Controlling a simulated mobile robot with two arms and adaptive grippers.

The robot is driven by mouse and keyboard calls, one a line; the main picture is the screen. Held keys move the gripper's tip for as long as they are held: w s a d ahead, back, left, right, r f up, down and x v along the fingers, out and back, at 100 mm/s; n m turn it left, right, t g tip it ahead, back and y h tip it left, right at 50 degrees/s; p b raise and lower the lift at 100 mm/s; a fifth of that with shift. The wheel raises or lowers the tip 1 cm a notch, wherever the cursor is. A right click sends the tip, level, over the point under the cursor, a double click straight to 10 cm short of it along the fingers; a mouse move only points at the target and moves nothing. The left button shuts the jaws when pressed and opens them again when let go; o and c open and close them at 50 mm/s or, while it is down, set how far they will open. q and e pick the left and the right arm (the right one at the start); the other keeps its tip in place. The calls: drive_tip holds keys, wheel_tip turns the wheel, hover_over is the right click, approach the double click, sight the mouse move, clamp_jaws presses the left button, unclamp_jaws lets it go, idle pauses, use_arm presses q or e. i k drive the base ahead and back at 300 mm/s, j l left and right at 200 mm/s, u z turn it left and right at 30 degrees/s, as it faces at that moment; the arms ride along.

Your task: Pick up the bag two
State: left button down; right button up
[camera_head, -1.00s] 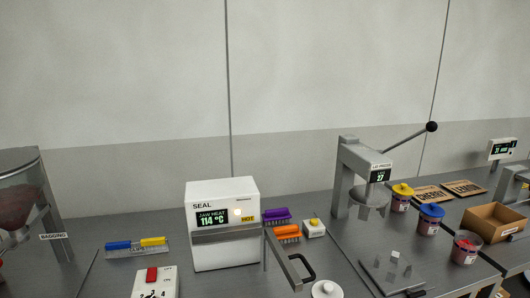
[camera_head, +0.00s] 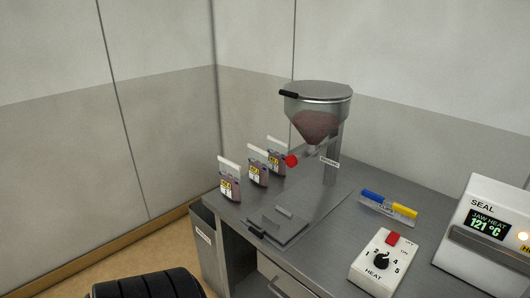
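Three upright bags with white tops, dark contents and yellow labels stand in a slanting row on the left end of the steel bench: a front-left bag (camera_head: 229,184), a middle bag (camera_head: 257,171) and a back-right bag (camera_head: 276,160). The label print is too small to read surely, so I cannot tell which is bag two. The bags stand apart from any gripper. Neither of my grippers is in view.
A hopper (camera_head: 317,115) with a red knob (camera_head: 291,160) stands right of the bags. A flat metal plate device (camera_head: 278,226) lies in front. A heat control box (camera_head: 380,262) and the sealer (camera_head: 487,232) are further right. A grey bin (camera_head: 204,240) stands below left.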

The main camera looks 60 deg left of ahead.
sight(230, 171)
drive_tip(key=u, duration=2.1)
drive_tip(key=i+j, duration=0.2)
